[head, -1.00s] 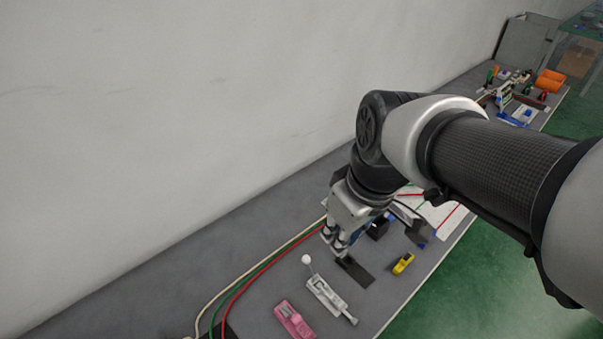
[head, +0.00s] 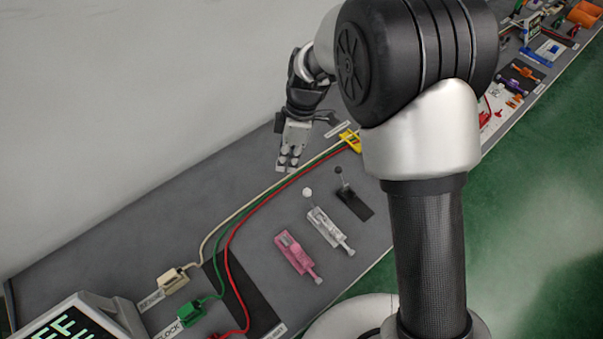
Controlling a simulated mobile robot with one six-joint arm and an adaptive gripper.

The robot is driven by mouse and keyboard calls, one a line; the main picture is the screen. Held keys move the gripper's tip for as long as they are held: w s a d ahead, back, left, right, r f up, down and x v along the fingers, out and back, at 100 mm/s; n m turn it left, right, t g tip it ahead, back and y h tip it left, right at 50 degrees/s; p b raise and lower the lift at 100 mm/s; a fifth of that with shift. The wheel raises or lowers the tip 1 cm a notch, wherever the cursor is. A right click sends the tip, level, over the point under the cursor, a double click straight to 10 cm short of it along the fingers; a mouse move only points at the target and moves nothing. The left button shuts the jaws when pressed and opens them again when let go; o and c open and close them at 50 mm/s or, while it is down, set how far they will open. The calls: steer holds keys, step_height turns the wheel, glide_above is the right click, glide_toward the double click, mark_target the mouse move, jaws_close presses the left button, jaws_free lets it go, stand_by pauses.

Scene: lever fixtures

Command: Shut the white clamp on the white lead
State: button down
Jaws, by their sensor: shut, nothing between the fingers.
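The white lead (head: 209,236) runs from the cream clamp block (head: 172,281) at the lower left toward the yellow item at upper right. The cream block sits at the lead's end beside a label; whether its lever is up or down is too small to tell. A separate white toggle clamp (head: 325,228) lies right of the leads, its white-knobbed handle (head: 308,192) raised. My gripper (head: 288,166) points down above the back of the bench, near the leads, shut and empty. It is apart from both the cream block and the white toggle clamp.
Green (head: 217,292) and red (head: 229,260) leads run alongside, ending at a green block (head: 191,316) and a red block (head: 231,334). A pink clamp (head: 297,256), a black clamp (head: 352,200) and a yellow item (head: 351,140) stand nearby. A display box (head: 75,319) fills the lower left corner.

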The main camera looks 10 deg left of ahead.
mark_target(310, 200)
steer(key=shift+a+f+n, duration=0.3)
steer(key=shift+f, duration=0.35)
step_height(310, 200, down, 9)
steer(key=s+d+b, duration=0.1)
steer(key=d+b, duration=0.1)
steer(key=b, duration=0.1)
steer(key=shift+d, duration=0.1)
